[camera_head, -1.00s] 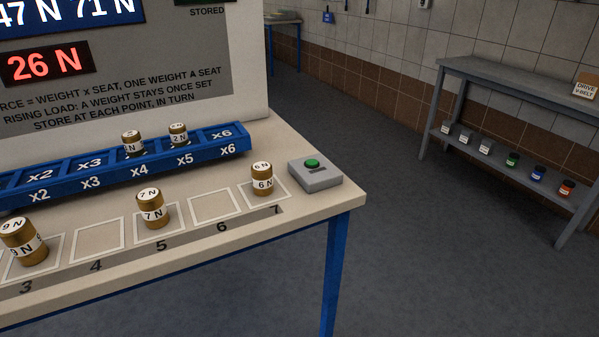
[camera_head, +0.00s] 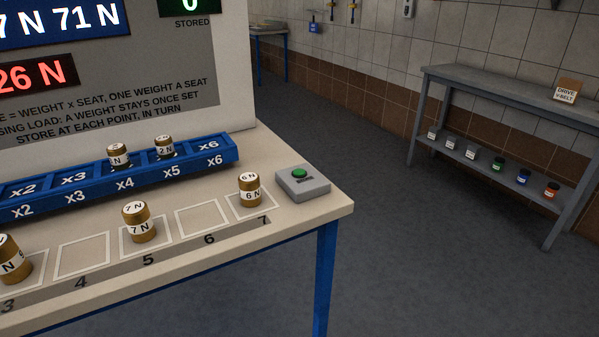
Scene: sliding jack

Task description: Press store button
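The store button is a round green button (camera_head: 299,173) on top of a grey box (camera_head: 304,188). The box sits near the right end of the beige table (camera_head: 290,222). A display at the top reads 0 above the word STORED (camera_head: 191,23). Neither of my grippers shows in the head view, and nothing touches the button.
Brass weights stand on the table: a 6 N weight (camera_head: 250,189) just left of the button box and a 7 N weight (camera_head: 138,221) on spot 5. Two weights sit in the blue rack (camera_head: 215,158). A grey shelf (camera_head: 500,90) stands at the right across open floor (camera_head: 420,270).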

